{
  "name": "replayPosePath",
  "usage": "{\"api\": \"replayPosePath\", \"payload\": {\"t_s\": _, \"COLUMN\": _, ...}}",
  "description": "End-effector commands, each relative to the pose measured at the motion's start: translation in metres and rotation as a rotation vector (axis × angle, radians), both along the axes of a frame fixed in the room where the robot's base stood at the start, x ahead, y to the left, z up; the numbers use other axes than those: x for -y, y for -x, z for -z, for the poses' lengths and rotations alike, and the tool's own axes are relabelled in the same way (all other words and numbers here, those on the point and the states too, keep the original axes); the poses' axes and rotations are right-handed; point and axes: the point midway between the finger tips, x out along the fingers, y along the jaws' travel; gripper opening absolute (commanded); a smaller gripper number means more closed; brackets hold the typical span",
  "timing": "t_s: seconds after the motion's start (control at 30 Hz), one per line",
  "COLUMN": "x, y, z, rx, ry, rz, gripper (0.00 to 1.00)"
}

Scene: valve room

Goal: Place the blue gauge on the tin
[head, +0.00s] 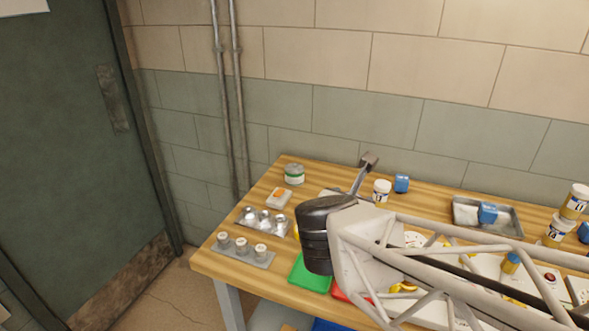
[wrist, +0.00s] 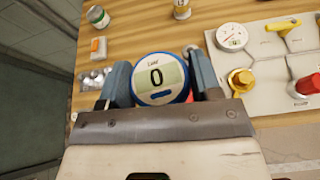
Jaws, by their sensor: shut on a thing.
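In the head view my arm hides the gauge and the fingers. The tin (head: 294,174) is a small round can with a green band and a pale top, upright at the back left of the table. It also shows at the top left of the wrist view (wrist: 98,17), apart from the gripper. Its top looks bare.
An orange-and-white block (head: 279,198) stands just in front of the tin. A silver-topped rack (head: 264,222) and a grey strip with knobs (head: 243,250) lie nearer the front. A white jar (head: 382,191) and blue item (head: 402,183) stand to the tin's right. A valve panel (wrist: 265,65) lies right.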

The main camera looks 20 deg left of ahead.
Motion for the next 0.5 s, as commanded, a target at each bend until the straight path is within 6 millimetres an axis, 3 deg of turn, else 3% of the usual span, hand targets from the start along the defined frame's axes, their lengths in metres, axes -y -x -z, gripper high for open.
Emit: {"api": "replayPosePath", "payload": {"t_s": 0.5, "x": -0.068, "y": -0.062, "z": -0.006, "rx": 0.001, "ry": -0.001, "rz": -0.326, "gripper": 0.28}}
